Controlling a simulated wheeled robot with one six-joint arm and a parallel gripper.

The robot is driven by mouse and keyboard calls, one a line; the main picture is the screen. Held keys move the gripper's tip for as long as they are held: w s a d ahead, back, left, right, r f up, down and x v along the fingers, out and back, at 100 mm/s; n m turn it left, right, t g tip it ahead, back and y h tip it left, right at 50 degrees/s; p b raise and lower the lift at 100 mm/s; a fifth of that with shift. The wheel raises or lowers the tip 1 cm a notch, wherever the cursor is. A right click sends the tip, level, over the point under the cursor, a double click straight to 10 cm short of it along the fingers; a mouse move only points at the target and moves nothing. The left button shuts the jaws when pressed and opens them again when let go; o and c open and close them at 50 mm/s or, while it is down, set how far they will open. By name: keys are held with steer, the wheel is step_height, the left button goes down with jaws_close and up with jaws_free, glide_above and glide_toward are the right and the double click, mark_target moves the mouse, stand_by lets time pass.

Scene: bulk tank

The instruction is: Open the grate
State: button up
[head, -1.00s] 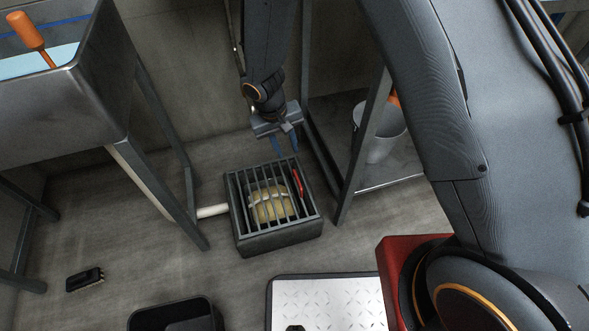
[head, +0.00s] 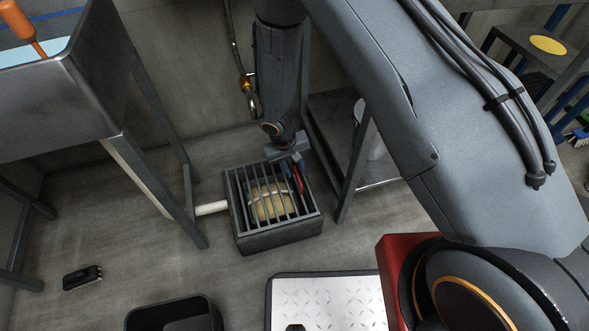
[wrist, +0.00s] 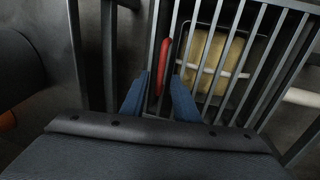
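The grate (head: 250,192) is a set of dark parallel bars lying flat over a square box on the floor. It also shows in the wrist view (wrist: 240,70). A red handle (head: 299,182) runs along the grate's right side; in the wrist view the red handle (wrist: 164,65) lies lengthwise between the fingers. My gripper (head: 293,176) is at the right side of the grate, low over the handle. In the wrist view its blue fingers (wrist: 158,92) stand apart, one on each side of the handle, with a gap visible.
A white pipe (head: 211,208) enters the box from the left. A steel sink (head: 60,95) on legs stands at left, and a metal stand (head: 350,180) is close on the right. A black brush (head: 82,277) lies on the open floor.

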jaws_close()
stand_by(0.3)
